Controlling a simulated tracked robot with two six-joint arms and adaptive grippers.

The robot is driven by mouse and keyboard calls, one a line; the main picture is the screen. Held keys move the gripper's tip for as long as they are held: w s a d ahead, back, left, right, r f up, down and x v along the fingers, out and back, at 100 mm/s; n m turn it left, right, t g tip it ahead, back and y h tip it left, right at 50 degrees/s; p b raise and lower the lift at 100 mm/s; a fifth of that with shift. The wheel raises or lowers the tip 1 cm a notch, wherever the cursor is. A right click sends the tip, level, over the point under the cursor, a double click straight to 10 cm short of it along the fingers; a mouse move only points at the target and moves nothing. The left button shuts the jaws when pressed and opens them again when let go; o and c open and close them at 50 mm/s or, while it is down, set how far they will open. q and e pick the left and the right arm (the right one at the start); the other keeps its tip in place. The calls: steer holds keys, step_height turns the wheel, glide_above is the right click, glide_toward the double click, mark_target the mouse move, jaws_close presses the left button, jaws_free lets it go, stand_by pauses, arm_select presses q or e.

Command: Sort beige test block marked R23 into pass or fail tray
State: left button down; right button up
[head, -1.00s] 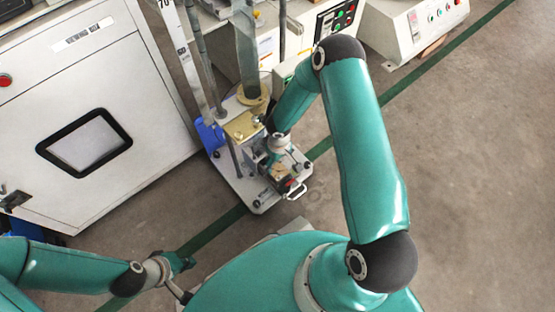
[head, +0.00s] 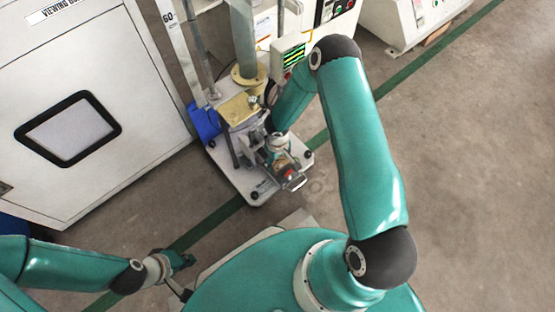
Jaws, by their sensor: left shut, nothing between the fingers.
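I cannot make out the beige test block marked R23 in the head view, and no pass or fail tray can be identified. My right gripper (head: 291,180) is low over the front of a test stand's white base plate (head: 240,183). Its fingers are small and partly hidden by the arm, so I cannot tell whether they are open or hold anything. My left gripper (head: 185,261) is at lower left, over the floor by the green line, shut and empty.
The stand has a brass-coloured block (head: 240,108) and a vertical tube. A white cabinet (head: 110,180) with a dark-framed window fills the left. The floor at right is clear.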

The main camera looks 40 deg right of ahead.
steer(key=c, duration=0.4)
steer(key=shift+r+p, duration=1.9)
steer(key=shift+r, duration=1.65)
